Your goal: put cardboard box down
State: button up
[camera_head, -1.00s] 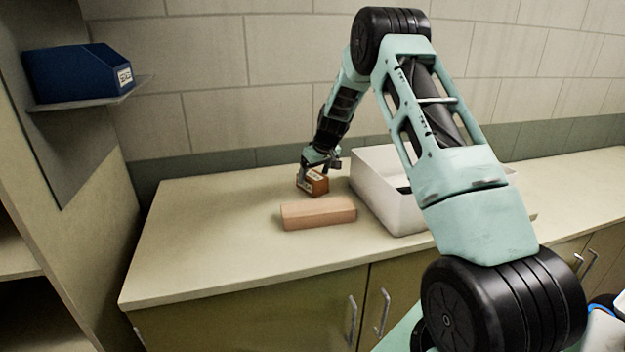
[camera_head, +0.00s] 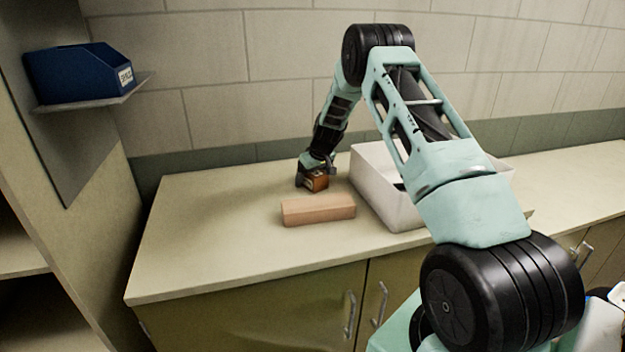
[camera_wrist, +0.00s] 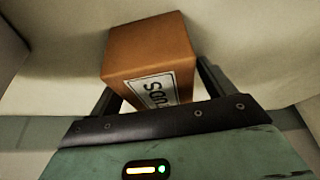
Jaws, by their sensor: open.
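The cardboard box (camera_head: 317,180) is small, brown and has a white label. It rests on the counter (camera_head: 220,240), left of the white bin. My gripper (camera_head: 311,174) is at the box from above and behind, its jaws open. In the wrist view the box (camera_wrist: 150,52) lies between the two dark fingers of my gripper (camera_wrist: 155,85), with its printed label facing the palm. Whether either finger touches the box I cannot tell.
A light brown block (camera_head: 318,210) lies just in front of the box. A white open bin (camera_head: 385,203) stands close on the right. A blue bin (camera_head: 80,72) sits on a wall shelf at left. The counter's left part is clear.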

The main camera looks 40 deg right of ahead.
jog(key=shift+f, duration=0.1)
jog(key=c, duration=1.5)
